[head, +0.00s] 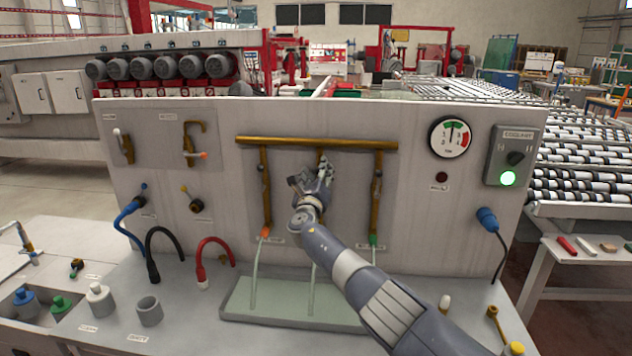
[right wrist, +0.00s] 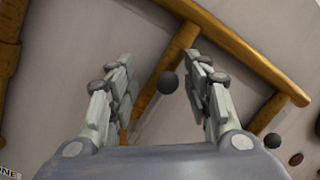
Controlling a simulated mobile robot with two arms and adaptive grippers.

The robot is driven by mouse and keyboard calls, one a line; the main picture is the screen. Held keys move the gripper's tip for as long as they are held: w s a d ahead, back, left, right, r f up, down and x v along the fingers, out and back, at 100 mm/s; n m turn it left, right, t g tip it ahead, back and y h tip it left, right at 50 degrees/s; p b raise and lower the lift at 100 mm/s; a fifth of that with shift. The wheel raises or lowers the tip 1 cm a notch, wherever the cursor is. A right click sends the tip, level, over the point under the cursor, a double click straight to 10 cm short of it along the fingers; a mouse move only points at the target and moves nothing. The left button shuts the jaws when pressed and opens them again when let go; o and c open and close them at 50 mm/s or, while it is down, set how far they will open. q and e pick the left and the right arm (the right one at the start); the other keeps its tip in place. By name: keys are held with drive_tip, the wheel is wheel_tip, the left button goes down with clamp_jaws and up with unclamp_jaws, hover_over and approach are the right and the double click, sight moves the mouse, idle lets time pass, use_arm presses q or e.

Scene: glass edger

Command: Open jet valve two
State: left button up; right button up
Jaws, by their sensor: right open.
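A brass manifold pipe (head: 300,143) runs across the panel, with three vertical branch pipes below it. The middle branch, presumably jet two, is mostly hidden behind my right gripper (head: 314,180) in the head view. In the right wrist view my right gripper (right wrist: 164,92) is open. A dark round valve knob (right wrist: 167,82) on the middle branch shows between its fingers, without clear contact. The left branch (head: 265,190) ends in an orange nozzle (head: 265,232); the right branch (head: 375,190) ends in a green nozzle (head: 373,240). My left gripper is out of view.
Pale strands hang below the branches to a shallow tray (head: 285,312). A pressure gauge (head: 450,138) and a coolant box (head: 514,155) with a lit green lamp are at right. Hoses (head: 130,215) and a cup (head: 149,312) are at left.

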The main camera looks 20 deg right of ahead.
drive_tip(key=v, duration=1.2)
drive_tip(key=shift+f, duration=0.1)
idle(0.5)
